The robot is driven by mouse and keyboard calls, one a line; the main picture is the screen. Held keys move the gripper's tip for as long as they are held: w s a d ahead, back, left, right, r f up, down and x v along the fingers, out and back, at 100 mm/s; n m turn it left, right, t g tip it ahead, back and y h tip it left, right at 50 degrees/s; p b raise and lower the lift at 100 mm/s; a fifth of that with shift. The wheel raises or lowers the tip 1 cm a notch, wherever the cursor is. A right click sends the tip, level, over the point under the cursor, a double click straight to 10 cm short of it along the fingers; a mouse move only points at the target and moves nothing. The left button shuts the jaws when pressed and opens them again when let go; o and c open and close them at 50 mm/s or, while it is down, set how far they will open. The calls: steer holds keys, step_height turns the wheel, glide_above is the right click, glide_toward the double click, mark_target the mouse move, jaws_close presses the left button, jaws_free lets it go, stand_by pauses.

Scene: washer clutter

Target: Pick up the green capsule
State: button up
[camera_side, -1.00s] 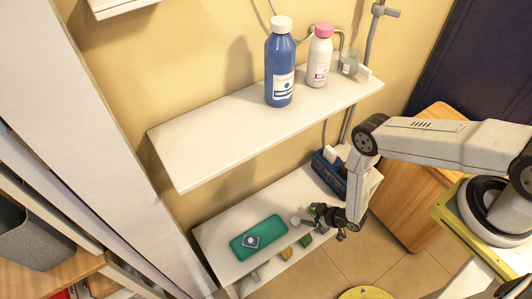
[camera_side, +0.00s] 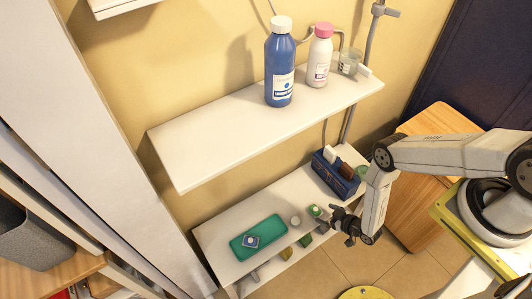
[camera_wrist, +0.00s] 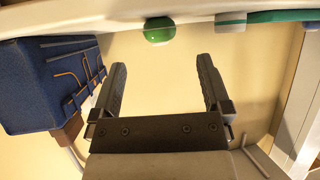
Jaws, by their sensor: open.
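The green capsule (camera_side: 314,210) is a small, rounded green thing on the lower white shelf, near its front edge. In the wrist view the green capsule (camera_wrist: 158,31) shows beyond the fingertips, roughly centred between them. My gripper (camera_side: 335,221) is just right of the capsule at the shelf's front edge. In the wrist view my gripper (camera_wrist: 161,64) has its fingers wide apart with nothing between them.
A white round item (camera_side: 296,221) and a green tray (camera_side: 272,226) with a small blue-and-white box lie left of the capsule. A blue caddy (camera_side: 335,173) stands behind it. The upper shelf (camera_side: 215,140) overhangs, holding bottles (camera_side: 280,70).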

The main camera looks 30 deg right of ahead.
mark_target(314, 208)
steer(key=shift+w+f, duration=0.15)
steer(key=shift+w, duration=0.1)
steer(key=shift+w, duration=0.1)
steer(key=shift+x, duration=2.5)
steer(key=shift+f, duration=0.1)
jaws_close()
steer(key=shift+r, duration=0.25)
